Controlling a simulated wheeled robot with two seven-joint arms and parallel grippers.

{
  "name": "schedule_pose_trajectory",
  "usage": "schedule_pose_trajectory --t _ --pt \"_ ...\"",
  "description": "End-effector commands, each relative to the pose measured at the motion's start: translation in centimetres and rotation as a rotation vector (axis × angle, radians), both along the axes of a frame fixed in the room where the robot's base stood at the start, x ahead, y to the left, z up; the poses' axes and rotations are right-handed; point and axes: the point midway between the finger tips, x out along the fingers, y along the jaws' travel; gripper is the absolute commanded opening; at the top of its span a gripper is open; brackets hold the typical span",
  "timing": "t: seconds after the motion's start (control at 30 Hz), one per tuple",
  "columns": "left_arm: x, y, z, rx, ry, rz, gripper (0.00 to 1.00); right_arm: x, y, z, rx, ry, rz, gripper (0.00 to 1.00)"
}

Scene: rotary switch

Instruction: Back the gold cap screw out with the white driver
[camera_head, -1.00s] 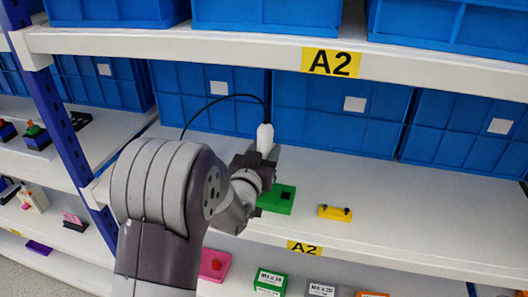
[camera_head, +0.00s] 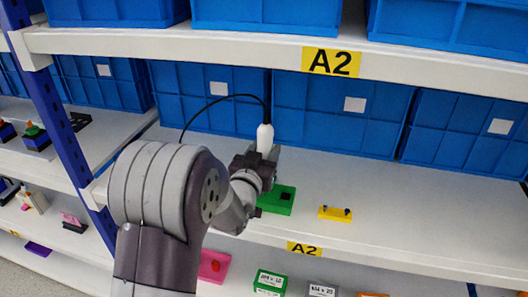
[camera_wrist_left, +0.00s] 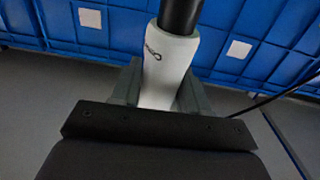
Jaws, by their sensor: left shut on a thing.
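The white driver (camera_head: 265,140) stands roughly upright with a black cable running from its top. My left gripper (camera_head: 259,160) is shut on it, and the wrist view shows the white body (camera_wrist_left: 168,62) between the two fingers (camera_wrist_left: 158,95). A green block (camera_head: 276,201) with a dark square on top sits on the shelf just right of and below the gripper. A small yellow block (camera_head: 335,213) with two dark knobs lies further right. The driver's lower tip is hidden behind the gripper. I cannot make out the gold cap screw. My right gripper is not in view.
Blue bins (camera_head: 335,110) line the back of the white shelf (camera_head: 430,210). A blue upright post (camera_head: 68,145) stands at the left. The shelf right of the yellow block is clear. A lower shelf holds labelled boxes (camera_head: 270,281) and a pink block (camera_head: 214,265).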

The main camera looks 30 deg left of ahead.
Motion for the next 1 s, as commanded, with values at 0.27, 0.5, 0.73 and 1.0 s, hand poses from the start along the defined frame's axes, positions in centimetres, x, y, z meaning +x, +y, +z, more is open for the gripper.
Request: schedule_pose_trajectory --t 0.27,0.5,0.73,1.0 --pt "0.0 0.0 0.1 0.001 -0.003 -0.001 0.0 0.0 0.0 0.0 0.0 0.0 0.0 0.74" --pt "0.0 0.0 0.1 0.0 -0.002 -0.001 0.0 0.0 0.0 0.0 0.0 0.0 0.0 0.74" --pt "0.1 0.0 0.2 0.001 -0.003 -0.001 0.0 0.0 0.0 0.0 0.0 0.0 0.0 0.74" --pt "0.1 0.0 2.4 0.002 -0.006 -0.001 0.0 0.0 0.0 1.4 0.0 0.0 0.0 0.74"
